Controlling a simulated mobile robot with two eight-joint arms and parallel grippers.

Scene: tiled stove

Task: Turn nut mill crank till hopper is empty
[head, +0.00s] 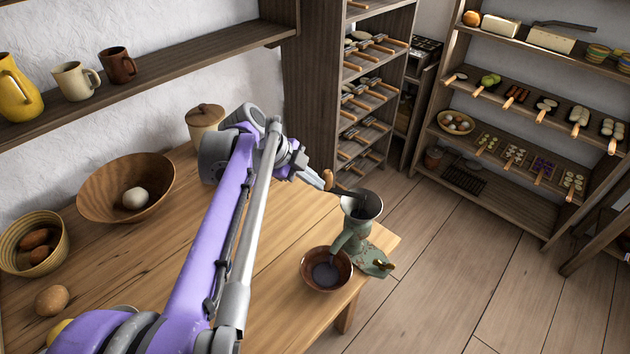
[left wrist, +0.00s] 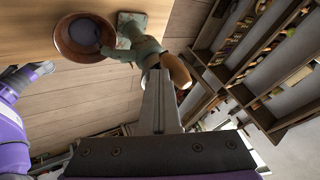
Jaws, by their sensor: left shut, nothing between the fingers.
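The green nut mill (head: 352,234) stands at the table's right corner, its dark-mouthed hopper (head: 369,204) on top. I cannot tell whether nuts are in the hopper. A wooden crank handle (head: 328,179) shows at the hopper's left. My left gripper (head: 316,181) is shut and empty, its tips close beside the handle; I cannot tell if they touch. A brown bowl (head: 318,281) with dark contents stands left of the mill.
A wide wooden bowl (head: 100,190), a basket (head: 40,262) and a lidded jar (head: 205,117) stand on the table's left and back. A shelf (head: 200,52) with mugs hangs above. Stocked racks stand behind; floor right of the table is clear.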

